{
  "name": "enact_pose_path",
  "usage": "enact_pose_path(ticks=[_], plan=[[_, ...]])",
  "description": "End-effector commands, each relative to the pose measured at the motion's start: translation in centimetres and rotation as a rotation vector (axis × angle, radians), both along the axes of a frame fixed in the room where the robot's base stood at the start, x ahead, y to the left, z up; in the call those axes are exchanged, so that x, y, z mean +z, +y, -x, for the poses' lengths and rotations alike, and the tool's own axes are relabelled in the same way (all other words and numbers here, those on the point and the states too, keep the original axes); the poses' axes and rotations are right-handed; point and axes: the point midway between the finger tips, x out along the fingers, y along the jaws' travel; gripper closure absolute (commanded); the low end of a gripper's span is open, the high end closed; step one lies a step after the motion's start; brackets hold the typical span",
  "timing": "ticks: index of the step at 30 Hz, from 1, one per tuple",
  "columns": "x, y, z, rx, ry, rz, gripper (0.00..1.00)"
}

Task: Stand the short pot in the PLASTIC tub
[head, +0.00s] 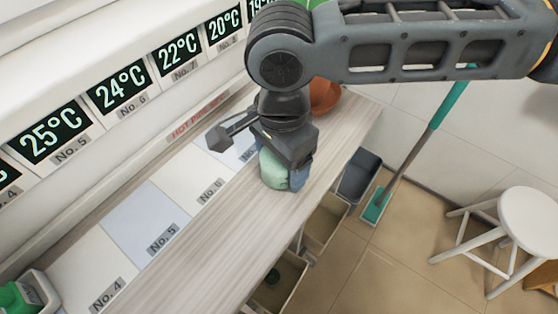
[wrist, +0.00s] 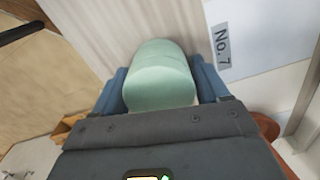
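The short pot is a pale green, rounded piece (head: 272,172) at the end of my arm, over the wooden counter. In the wrist view the pot (wrist: 160,82) fills the space between the two blue fingers. My gripper (head: 286,174) appears closed on its sides, and the fingers also show in the wrist view (wrist: 162,88). I cannot tell whether the pot's base touches the counter. Below the counter edge are a dark grey tub (head: 372,160) and pale tubs (head: 338,207). I cannot read which one is the plastic tub.
The wooden counter (head: 215,240) is bare in front of numbered panels. An orange-brown bowl (head: 325,95) stands behind my gripper. A green item (head: 14,296) sits in a holder at bottom left. A teal broom (head: 377,207) and white stool (head: 528,215) are at right.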

Motion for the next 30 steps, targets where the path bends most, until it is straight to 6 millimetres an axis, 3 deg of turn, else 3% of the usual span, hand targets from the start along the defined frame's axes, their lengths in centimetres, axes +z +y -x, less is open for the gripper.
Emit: enact_pose_path(ticks=[13, 23, 30], plan=[[0.0, 0.0, 0.0, 0.000, 0.000, 0.000, 0.68], [0.6, 0.1, 0.0, 0.000, 0.000, -0.002, 0.68], [4.0, 0.1, 0.0, 0.002, 0.000, -0.004, 0.68]])
